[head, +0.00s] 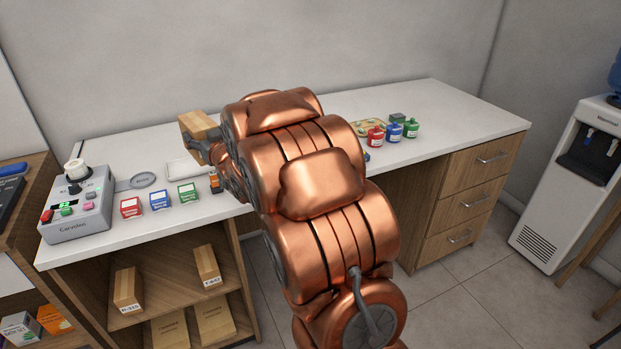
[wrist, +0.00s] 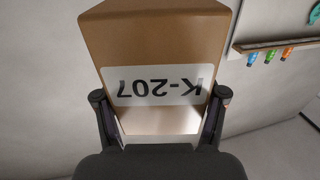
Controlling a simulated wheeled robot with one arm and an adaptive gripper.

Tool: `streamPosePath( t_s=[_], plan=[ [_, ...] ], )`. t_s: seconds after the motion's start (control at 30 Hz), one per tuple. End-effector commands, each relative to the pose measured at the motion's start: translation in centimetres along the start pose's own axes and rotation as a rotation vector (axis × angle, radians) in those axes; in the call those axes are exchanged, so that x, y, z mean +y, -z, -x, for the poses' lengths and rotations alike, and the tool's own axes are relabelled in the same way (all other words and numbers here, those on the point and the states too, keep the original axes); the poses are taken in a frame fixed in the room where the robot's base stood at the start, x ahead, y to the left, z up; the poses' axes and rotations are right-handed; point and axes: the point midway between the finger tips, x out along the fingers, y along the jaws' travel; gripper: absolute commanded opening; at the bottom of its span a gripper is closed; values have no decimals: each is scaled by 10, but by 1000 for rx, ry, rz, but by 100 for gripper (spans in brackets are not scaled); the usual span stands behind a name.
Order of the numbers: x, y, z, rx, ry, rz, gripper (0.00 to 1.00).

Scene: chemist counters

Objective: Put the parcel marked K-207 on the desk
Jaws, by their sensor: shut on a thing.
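The parcel marked K-207 (wrist: 150,45) is a brown box with a white label, upside down in the wrist view. My gripper (wrist: 160,105) is shut on it, one finger on each side. In the head view the parcel (head: 197,124) shows at the end of my arm, over the back part of the white-topped desk (head: 315,112). My gripper (head: 203,146) is partly hidden by my arm there. I cannot tell whether the parcel touches the desk top.
A grey device (head: 77,208) stands at the desk's left end. Red (head: 131,207), blue (head: 160,200) and green (head: 188,194) boxes line the front edge, near a white tray (head: 186,169). Bottles (head: 376,136) stand right of my arm. Other parcels (head: 127,289) sit on the shelf below.

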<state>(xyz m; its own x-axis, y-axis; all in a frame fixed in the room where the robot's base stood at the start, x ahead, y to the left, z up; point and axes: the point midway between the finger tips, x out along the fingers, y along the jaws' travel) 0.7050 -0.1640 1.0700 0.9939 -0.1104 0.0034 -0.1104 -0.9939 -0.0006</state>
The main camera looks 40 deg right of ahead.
Motion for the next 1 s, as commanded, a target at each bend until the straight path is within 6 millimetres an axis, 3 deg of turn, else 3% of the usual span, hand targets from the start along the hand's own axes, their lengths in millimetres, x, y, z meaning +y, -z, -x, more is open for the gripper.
streamPosePath(
  t_s=[0.03,0.1,0.4,0.7,1.0],
  plan=[
    [22,-5,8,3,-20,1,22],
    [46,-10,18,1,-36,2,22],
    [136,-30,73,0,-100,2,22],
    [204,-51,140,1,-156,3,22],
    [250,-74,211,-1,-204,2,22]
  ],
)
